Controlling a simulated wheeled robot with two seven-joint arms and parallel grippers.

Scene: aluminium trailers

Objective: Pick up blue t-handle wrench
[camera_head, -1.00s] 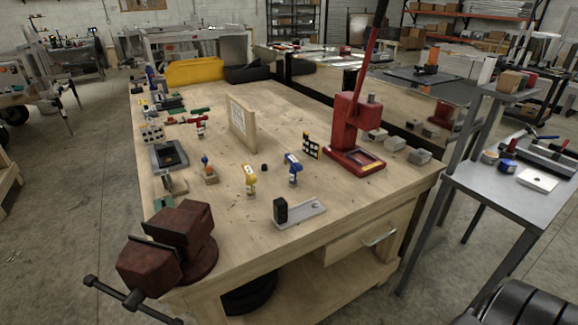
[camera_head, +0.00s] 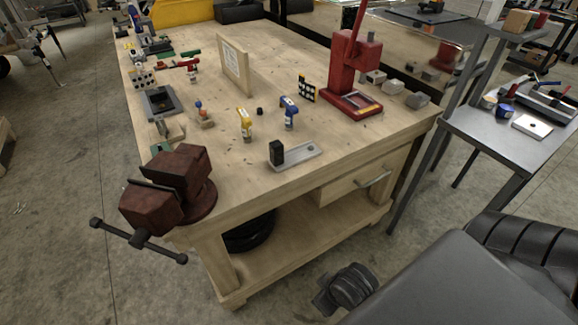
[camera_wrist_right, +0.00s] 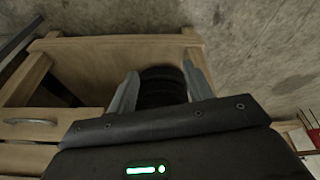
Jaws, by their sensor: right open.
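The blue t-handle wrench (camera_head: 289,104) stands upright on the wooden workbench, near the middle of its front part. Its blue top and paler lower part show in the head view. My right gripper (camera_wrist_right: 161,82) shows in the right wrist view, open, with its two fingers apart. Between and beyond the fingers, a black tyre (camera_wrist_right: 163,85) shows on the bench's lower shelf. The wrench is not visible in the wrist view. My left gripper is in neither current view.
A similar yellow-topped tool (camera_head: 244,121) stands left of the blue one. A red press (camera_head: 352,100) stands to the right, a grey tray (camera_head: 303,155) in front, and a rusty vise (camera_head: 172,188) at the near left corner.

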